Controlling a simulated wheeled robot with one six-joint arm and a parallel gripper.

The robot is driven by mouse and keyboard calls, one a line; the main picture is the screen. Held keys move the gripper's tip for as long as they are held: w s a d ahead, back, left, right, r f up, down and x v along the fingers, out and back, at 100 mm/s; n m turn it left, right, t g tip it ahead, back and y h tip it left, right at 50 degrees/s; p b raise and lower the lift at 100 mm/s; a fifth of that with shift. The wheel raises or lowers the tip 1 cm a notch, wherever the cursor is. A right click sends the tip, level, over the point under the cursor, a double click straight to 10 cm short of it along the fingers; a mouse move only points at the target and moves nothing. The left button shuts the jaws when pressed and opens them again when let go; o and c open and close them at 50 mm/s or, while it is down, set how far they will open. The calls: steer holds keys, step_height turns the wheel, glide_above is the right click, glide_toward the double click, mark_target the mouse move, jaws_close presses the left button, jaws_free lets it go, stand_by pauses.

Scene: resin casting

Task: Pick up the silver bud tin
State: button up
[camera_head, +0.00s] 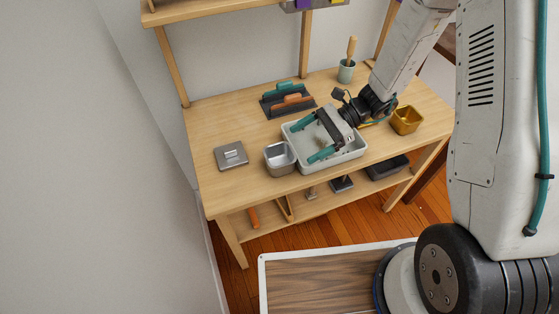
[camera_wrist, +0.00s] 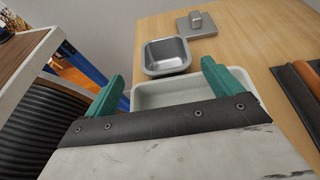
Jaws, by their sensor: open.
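The silver bud tin (camera_head: 280,158) is an open, square metal tub on the tabletop, left of the white tray. It looks empty. In the wrist view the tin (camera_wrist: 166,55) stands upright, just beyond and between my fingertips. My gripper (camera_head: 304,141) has teal fingers spread wide over the white tray, pointing left toward the tin. The fingers also show in the wrist view (camera_wrist: 162,78), with nothing between them. They appear apart from the tin.
A flat grey lid with a knob (camera_head: 231,155) lies left of the tin. The white tray (camera_head: 345,159) is under my gripper. Behind stand a dark rack with teal and orange handles (camera_head: 288,103) and a pot (camera_head: 346,75). A gold tin (camera_head: 405,120) is at right.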

mark_target(282, 154)
steer(key=shift+a+f, duration=0.3)
steer(key=x, duration=0.7)
steer(key=shift+w+a, duration=0.1)
steer(key=shift+w, duration=0.05)
steer(key=c, duration=1.1)
